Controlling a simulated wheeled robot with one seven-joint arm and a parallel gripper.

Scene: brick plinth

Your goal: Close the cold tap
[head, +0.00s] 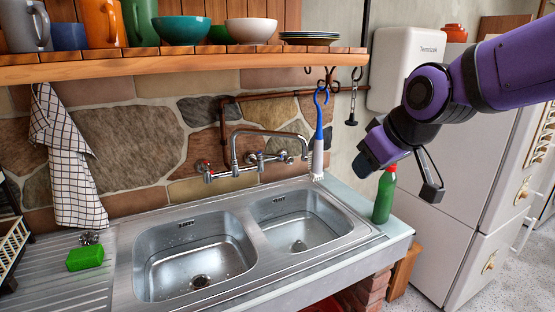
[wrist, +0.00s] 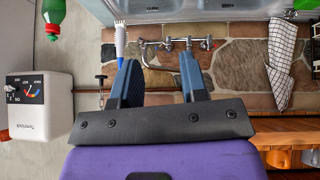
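The wall-mounted mixer tap (head: 240,158) has a curved metal spout above the double sink (head: 200,262). Its left valve (head: 207,172) shows a red mark, and its right valve (head: 284,156) is at the right end of the body. The right valve's colour and handle angle are too small to tell. The tap also appears upside down in the wrist view (wrist: 178,42), beyond the fingers. My gripper (wrist: 160,75) has its two blue fingers apart with nothing between them. In the head view my gripper (head: 372,152) is right of the tap, clear of it.
A blue-handled brush (head: 319,135) hangs right of the tap, between it and my gripper. A green bottle (head: 385,194) stands at the sink's right end. A wooden shelf (head: 190,58) with crockery runs above. A white water heater (head: 405,68) and fridge (head: 450,215) are at right.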

